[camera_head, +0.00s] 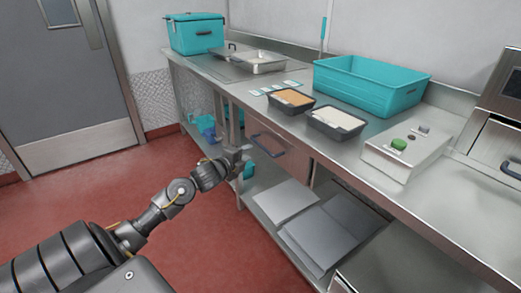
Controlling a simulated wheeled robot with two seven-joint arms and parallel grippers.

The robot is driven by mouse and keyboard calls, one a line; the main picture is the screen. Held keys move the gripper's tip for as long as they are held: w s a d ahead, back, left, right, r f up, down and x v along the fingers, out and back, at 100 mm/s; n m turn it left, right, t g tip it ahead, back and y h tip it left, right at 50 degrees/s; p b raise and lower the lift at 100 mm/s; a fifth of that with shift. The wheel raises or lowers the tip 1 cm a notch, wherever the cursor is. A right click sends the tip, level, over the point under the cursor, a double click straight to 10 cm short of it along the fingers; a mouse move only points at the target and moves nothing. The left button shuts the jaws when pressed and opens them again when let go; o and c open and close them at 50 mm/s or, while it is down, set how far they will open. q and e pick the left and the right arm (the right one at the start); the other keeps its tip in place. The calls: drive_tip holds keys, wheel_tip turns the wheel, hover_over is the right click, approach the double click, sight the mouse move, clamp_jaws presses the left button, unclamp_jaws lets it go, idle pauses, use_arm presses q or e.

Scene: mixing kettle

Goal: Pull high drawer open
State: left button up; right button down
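The high drawer (291,145) is under the steel counter's front edge, near the middle of the view. Its front looks flush with the counter, so it appears closed. A dark curved handle (268,149) is on the drawer front. My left gripper (243,155) is just left of the handle, at about its height, and looks apart from it. The gripper's fingers are too small and dark to tell whether they are open. My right gripper is not in view.
The steel counter (330,147) bears a turquoise tub (375,88), two dark trays of food (291,99) and a control box with a green button (398,144). Below, a lower shelf holds grey sheets (282,201). Red floor (80,195) is clear at left, before a grey door (60,85).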

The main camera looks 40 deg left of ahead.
sight(261, 145)
use_arm(q)
drive_tip(key=x, duration=1)
drive_tip(key=shift+w+f+b, duration=0.15)
drive_tip(key=shift+w+b, duration=0.05)
drive_tip(key=shift+b, duration=0.15)
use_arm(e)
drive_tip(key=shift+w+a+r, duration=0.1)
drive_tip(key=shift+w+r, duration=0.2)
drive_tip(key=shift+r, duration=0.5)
use_arm(q)
clamp_jaws()
